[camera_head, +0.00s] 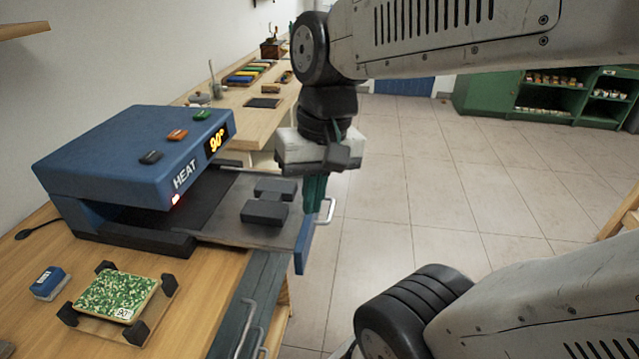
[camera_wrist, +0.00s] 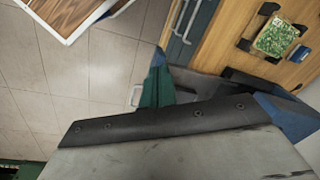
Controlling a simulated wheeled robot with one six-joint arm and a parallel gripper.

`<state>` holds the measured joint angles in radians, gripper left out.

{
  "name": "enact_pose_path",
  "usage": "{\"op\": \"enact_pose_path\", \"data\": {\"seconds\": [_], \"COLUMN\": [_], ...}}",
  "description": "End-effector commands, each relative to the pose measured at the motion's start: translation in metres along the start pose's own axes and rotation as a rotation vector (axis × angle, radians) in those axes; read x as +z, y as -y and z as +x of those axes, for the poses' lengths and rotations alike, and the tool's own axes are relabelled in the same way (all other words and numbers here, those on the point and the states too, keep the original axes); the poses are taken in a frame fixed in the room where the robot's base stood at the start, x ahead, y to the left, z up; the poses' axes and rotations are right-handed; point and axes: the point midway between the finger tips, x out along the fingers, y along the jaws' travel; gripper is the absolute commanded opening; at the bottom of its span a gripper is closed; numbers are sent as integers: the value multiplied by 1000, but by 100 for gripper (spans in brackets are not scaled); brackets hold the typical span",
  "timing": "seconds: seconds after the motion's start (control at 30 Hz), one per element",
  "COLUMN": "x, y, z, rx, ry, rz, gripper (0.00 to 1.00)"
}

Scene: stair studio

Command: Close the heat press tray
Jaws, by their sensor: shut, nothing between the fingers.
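The blue heat press (camera_head: 130,150) stands on the wooden bench, with "HEAT" and a lit 90° display on its front. Its grey tray (camera_head: 225,222) sticks out to the right from under the top. Two dark blocks (camera_head: 264,213) lie on the tray. The tray's blue front panel (camera_head: 303,247) carries a pale bar handle (camera_head: 329,211), also in the wrist view (camera_wrist: 135,95). My gripper (camera_head: 314,205) points down at the panel's outer edge, beside the handle. Its green fingers (camera_wrist: 156,90) are shut and empty. I cannot tell whether they touch the panel.
A green-speckled board (camera_head: 115,296) sits in a black-cornered wooden fixture on the near bench, beside a small blue block (camera_head: 49,283). Grey drawers with handles (camera_head: 245,320) are below.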

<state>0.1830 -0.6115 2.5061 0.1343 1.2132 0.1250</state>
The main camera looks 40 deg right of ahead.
Motion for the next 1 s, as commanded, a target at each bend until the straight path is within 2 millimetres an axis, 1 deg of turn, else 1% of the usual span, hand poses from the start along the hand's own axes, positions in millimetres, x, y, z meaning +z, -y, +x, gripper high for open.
{"op": "enact_pose_path", "data": {"seconds": [0.03,0.17,0.2,0.27,0.3,0.37,0.4,0.47,0.5,0.6,0.7,0.73,0.8,0.87,1.0], "x": [-16,-62,-77,-98,-112,-130,-142,-156,-163,-174,-179,-180,-181,-183,-188], "y": [-7,-29,-39,-58,-73,-99,-118,-146,-165,-207,-237,-243,-253,-256,-250], "z": [4,13,16,21,25,31,35,42,47,57,64,66,69,72,84], "rx": [-37,-162,-203,-266,-308,-374,-420,-485,-526,-617,-683,-698,-720,-731,-734], "ry": [34,105,125,155,176,204,221,246,262,296,318,324,332,336,340], "rz": [143,547,672,861,987,1174,1295,1462,1565,1774,1914,1943,1990,2010,2016], "gripper": [0,0,0,0,0,0,0,0,0,0,0,0,0,0,0]}}
